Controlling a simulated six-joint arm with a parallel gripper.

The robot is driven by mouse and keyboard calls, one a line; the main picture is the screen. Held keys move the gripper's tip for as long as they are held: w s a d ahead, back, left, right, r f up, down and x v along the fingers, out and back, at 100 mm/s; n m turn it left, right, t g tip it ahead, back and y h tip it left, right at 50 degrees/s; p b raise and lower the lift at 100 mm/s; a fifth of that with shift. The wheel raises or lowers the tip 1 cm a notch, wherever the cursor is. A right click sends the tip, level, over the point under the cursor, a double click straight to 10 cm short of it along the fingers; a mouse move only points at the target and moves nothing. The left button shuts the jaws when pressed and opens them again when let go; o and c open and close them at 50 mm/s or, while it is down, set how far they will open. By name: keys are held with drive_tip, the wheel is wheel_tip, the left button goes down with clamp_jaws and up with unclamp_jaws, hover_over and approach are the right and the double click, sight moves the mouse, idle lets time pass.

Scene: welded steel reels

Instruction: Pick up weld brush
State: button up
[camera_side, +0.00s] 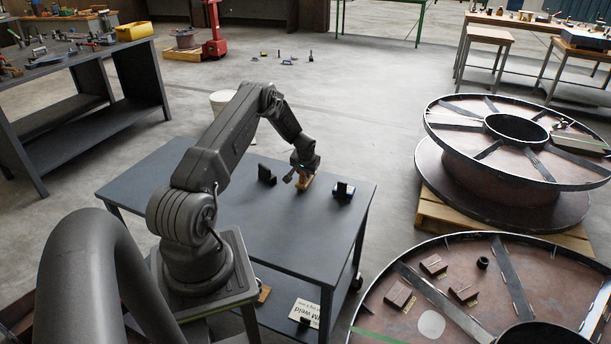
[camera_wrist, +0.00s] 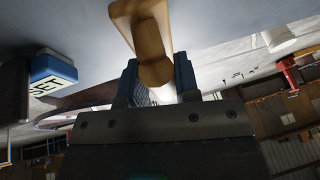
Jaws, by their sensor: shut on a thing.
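The weld brush (camera_wrist: 146,38) has a tan wooden handle that shows large in the wrist view, between the two fingers. In the side view the brush (camera_side: 304,183) is a small tan piece at the end of my arm, over the grey table (camera_side: 260,215). My gripper (camera_wrist: 157,85) is shut on the brush handle. It also shows in the side view (camera_side: 303,174). I cannot tell whether the brush touches the tabletop. The bristles cannot be made out.
A blue and white block with lettering (camera_wrist: 54,73) stands close beside the brush; in the side view a dark and blue item (camera_side: 344,190) is to its right. A black item (camera_side: 267,174) stands to its left. Large steel reels (camera_side: 470,200) lie right of the table.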

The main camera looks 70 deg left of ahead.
drive_tip(key=shift+r, duration=0.4)
drive_tip(key=r, duration=0.3)
drive_tip(key=shift+s+a+r, duration=0.15)
drive_tip(key=shift+s+r, duration=0.25)
drive_tip(key=s+a+r, duration=0.1)
drive_tip(key=s+r, duration=0.5)
drive_tip(key=s, duration=0.4)
drive_tip(key=shift+s+a+r, duration=0.2)
drive_tip(key=shift+s+a, duration=0.2)
